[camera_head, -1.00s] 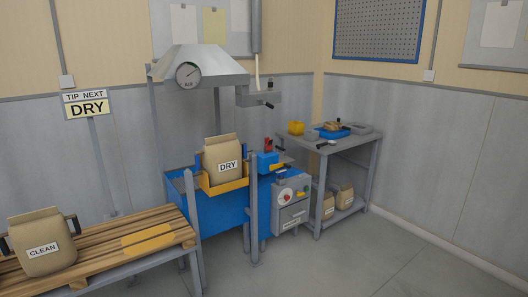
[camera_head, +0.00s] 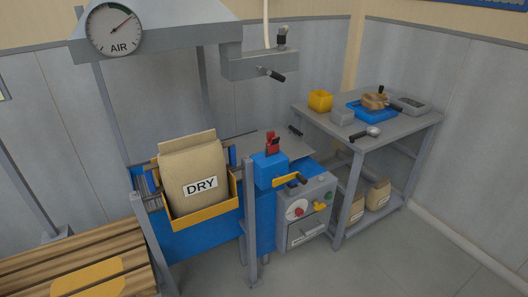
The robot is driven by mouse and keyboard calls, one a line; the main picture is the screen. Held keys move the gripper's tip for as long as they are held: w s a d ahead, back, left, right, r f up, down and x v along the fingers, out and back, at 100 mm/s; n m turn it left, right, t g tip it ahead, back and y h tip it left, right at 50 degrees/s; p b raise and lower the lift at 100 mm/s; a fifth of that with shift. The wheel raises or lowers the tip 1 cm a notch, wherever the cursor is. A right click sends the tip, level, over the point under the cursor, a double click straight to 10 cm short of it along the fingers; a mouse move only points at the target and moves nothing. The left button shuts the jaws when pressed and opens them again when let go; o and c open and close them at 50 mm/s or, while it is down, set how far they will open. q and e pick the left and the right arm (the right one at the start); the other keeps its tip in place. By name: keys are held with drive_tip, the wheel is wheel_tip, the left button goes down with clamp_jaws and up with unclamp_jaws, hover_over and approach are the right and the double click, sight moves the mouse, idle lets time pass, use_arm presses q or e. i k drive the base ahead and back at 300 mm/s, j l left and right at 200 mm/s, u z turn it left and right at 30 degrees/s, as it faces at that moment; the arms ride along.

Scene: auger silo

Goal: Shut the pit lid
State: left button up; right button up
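The blue pit (camera_head: 200,239) stands in the middle, with a paper sack marked DRY (camera_head: 193,176) upright in a yellow tray (camera_head: 206,217) at its front. Part of a grating (camera_head: 148,187) shows at the pit's left side. A flat grey plate (camera_head: 262,146) with a short dark handle (camera_head: 295,131) lies behind and right of the sack; it looks like the pit lid. The sack and the blue housing hide part of it, so I cannot tell how far it covers the opening. Neither of my grippers is in view.
A control box (camera_head: 307,209) with knobs and a red-levered blue housing (camera_head: 270,172) stand right of the sack. A grey bench (camera_head: 410,125) holds a yellow box and blue tray. A hood with an AIR gauge (camera_head: 115,29) hangs above. A pallet (camera_head: 55,262) is lower left; floor is clear right.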

sight(294, 147)
drive_tip(key=i+l+u, duration=0.1)
drive_tip(key=u, duration=0.45)
drive_tip(key=i+l+u, duration=0.2)
drive_tip(key=l, duration=0.15)
drive_tip(key=i+l+u, duration=0.2)
drive_tip(key=l, duration=0.2)
drive_tip(key=l+u, duration=0.2)
drive_tip(key=l, duration=0.2)
drive_tip(key=i+l+u, duration=0.1)
drive_tip(key=l+u, duration=0.15)
drive_tip(key=l, duration=0.2)
